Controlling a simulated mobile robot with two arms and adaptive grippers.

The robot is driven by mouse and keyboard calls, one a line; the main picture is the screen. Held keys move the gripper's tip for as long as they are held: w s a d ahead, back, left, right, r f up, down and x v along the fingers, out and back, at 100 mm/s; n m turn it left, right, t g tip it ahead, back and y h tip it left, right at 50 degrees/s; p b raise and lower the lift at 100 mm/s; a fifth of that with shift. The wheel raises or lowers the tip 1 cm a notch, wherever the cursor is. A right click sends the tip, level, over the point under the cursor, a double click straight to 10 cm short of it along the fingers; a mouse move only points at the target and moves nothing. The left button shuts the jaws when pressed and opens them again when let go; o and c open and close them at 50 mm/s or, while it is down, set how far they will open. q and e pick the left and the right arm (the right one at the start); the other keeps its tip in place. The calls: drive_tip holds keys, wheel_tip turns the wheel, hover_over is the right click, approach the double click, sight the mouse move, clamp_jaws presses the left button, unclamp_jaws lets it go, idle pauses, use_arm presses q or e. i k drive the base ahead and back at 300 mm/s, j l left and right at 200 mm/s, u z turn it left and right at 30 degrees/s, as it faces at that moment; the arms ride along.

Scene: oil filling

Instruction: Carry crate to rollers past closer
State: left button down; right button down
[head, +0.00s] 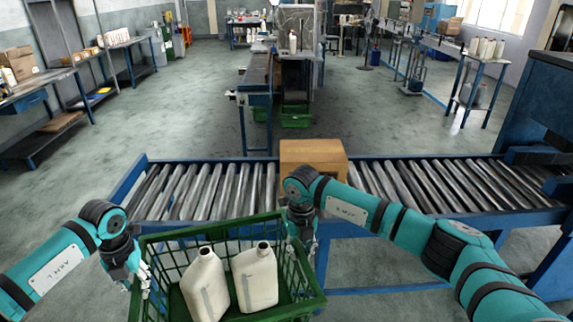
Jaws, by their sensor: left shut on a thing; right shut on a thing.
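A green crate (197,231) with open-grid walls is in front of me at the bottom of the head view. Two white bottles (205,285) (256,276) stand inside it. My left gripper (143,284) is shut on the crate's left side. My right gripper (308,243) is shut on the crate's right side, partly hidden by its own wrist. The crate is near the front edge of a roller conveyor (208,188) with a blue frame. The crate's underside is out of view, so its support cannot be seen.
A brown cardboard box (312,155) sits mid-conveyor, just beyond my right wrist. Rollers left and right of it are bare. A blue machine (540,110) stands at the right end. A narrow line (257,75) with a machine stands behind the conveyor. Workbenches line the left wall.

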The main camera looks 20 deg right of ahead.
sight(192, 183)
drive_tip(key=i+j+u, duration=0.1)
drive_tip(key=i+u, duration=0.25)
drive_tip(key=i, duration=0.4)
drive_tip(key=i+l+u, duration=0.1)
drive_tip(key=i+u, duration=0.25)
drive_tip(key=i, duration=0.4)
drive_tip(key=i+j+z, duration=0.15)
drive_tip(key=i, duration=0.5)
drive_tip(key=i+j+z, duration=0.15)
drive_tip(key=i, duration=0.55)
drive_tip(key=z, duration=0.9)
